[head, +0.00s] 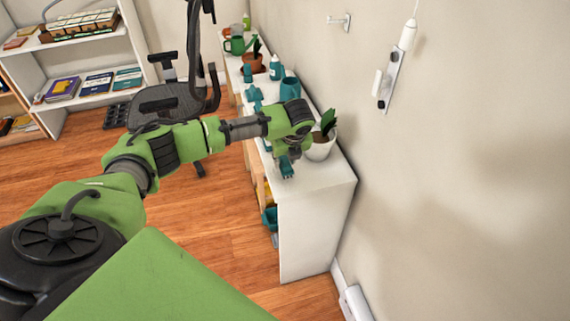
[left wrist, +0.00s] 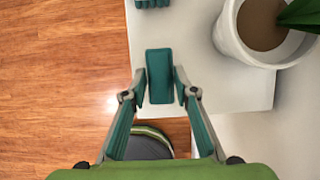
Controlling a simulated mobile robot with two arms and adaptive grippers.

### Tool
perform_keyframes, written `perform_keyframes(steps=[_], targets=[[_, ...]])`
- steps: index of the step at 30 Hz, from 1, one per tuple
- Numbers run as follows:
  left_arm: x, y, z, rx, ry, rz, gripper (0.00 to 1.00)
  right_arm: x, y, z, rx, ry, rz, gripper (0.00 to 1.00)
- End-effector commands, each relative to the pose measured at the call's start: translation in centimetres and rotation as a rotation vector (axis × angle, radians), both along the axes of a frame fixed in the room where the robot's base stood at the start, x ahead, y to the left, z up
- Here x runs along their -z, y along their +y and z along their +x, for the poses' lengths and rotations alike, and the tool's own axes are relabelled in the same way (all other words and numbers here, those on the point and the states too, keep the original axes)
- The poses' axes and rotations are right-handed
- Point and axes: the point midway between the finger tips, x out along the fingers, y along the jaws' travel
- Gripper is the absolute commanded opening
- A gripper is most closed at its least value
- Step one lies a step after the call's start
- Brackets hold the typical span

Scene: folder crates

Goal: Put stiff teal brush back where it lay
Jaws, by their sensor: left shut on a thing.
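My left gripper (head: 286,160) is over the near end of the white cabinet top (head: 318,180). It points down, beside the white plant pot. In the left wrist view, the left gripper (left wrist: 161,88) is shut on the teal brush (left wrist: 160,68), with one finger on each side of it. In the head view the brush (head: 287,171) shows as a small teal piece under the gripper. I cannot tell whether it touches the cabinet top. My right gripper is not in view.
A white pot with a plant (head: 320,148) stands right of the gripper, near the wall. Behind are a teal jug (head: 290,88), a teal bottle (head: 275,68) and other teal items. A teal thing (left wrist: 152,3) shows at the wrist view's top edge. The cabinet's near corner is bare.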

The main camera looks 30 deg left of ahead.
Motion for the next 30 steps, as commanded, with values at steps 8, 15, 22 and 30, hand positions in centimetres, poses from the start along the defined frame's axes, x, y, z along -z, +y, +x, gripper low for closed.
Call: perform_keyframes(steps=[8, 15, 22, 30], targets=[[2.3, 0.0, -0.2, 0.001, 0.002, 0.002, 0.03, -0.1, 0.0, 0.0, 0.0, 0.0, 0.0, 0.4], [2.5, 0.0, -0.2, 0.001, 0.003, 0.001, 0.35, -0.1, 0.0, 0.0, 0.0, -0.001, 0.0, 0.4], [2.5, 0.0, -0.2, 0.001, 0.003, 0.0, 0.44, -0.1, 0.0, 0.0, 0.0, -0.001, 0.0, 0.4], [1.7, -0.3, -0.3, 0.002, 0.002, -0.001, 0.44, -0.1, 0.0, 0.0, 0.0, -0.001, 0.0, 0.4]])
